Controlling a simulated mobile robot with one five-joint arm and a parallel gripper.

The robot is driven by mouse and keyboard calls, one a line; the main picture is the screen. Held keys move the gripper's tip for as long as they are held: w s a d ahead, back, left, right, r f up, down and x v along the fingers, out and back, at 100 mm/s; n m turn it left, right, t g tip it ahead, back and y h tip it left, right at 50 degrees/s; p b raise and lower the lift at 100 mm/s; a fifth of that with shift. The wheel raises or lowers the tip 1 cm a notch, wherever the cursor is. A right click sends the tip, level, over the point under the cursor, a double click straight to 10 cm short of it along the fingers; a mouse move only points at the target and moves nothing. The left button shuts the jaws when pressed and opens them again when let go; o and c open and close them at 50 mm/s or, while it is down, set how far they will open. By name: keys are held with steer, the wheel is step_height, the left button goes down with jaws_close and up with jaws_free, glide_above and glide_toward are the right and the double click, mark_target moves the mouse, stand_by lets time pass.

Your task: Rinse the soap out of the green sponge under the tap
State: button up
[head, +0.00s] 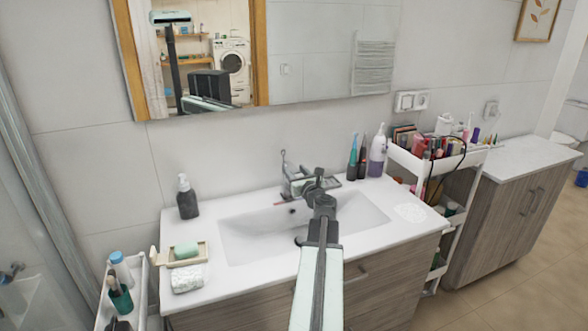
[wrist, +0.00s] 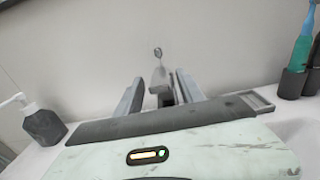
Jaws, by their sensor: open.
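A small green block (head: 186,249) lies in a beige dish (head: 203,250) on the left of the white counter. It may be the sponge or a bar of soap; I cannot tell which. The chrome tap (head: 293,184) stands at the back of the sink (head: 252,240), and no water shows. My gripper (head: 318,182) is over the sink in front of the tap, far right of the green block. In the wrist view my gripper (wrist: 158,84) is open, with the tap (wrist: 157,52) visible beyond and between the fingers. Nothing is held.
A dark pump bottle (head: 187,197) stands at the back left. A whitish rolled cloth (head: 189,278) lies by the dish. Toothbrushes and a lilac bottle (head: 377,155) stand right of the tap. A loaded cart (head: 407,160) is at the right. The front counter strip is clear.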

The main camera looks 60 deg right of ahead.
mark_target(288, 162)
steer(key=x, duration=0.3)
jaws_close()
steer(key=shift+s, duration=0.15)
stand_by(1.2)
